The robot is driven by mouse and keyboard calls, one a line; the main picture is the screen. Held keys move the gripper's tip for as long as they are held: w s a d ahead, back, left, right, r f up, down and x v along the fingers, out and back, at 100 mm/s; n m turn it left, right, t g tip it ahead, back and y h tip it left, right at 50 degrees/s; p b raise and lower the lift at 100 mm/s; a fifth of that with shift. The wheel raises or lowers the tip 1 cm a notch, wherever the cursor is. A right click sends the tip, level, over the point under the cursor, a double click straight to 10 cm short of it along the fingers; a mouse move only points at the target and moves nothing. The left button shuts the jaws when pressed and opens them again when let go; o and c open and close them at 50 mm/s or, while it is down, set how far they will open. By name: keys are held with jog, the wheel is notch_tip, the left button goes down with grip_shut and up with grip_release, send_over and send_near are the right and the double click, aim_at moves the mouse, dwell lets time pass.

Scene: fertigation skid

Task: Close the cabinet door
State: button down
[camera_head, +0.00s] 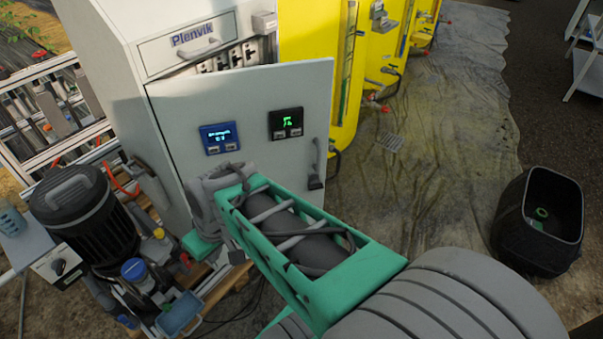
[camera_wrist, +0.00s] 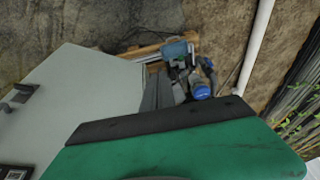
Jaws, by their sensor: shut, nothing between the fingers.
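The light grey cabinet door (camera_head: 245,90) stands partly open. Its free right edge is swung out, and cabinet interior parts show above its top edge. It carries a blue display, a dark green-lit display and a dark vertical handle (camera_head: 316,165) near the free edge. The cabinet (camera_head: 110,40) is behind it. My gripper (camera_head: 203,246) is in front of the door's lower left part, shut and empty; its fingertips are mostly hidden. I cannot tell whether it touches the door. In the wrist view the door (camera_wrist: 75,95) fills the left side, beside my green hand.
Yellow tanks (camera_head: 310,50) stand behind the door to the right. A black bin (camera_head: 540,220) stands at the right. The floor (camera_head: 450,130) between is mostly clear.

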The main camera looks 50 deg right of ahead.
jog(key=w+d+f+t+y+b, duration=0.1)
jog(key=w+d+f+t+b, duration=0.15)
jog(key=f, duration=0.25)
jog(key=w+d+f+t+b, duration=0.1)
jog(key=w+d+f+b, duration=0.1)
jog(key=d+f+b, duration=0.3)
jog(key=m+t+h+b, duration=0.7)
jog(key=t+h+b, duration=0.3)
jog(key=b, duration=0.4)
send_near(307, 167)
jog(key=shift+g+h, duration=0.5)
jog(key=shift+g, duration=0.05)
jog(key=x, duration=0.7)
jog(key=shift+w+a+r, duration=0.15)
jog(key=shift+a+r, duration=0.1)
jog(key=shift+a, duration=0.1)
jog(key=shift+w+d, duration=0.1)
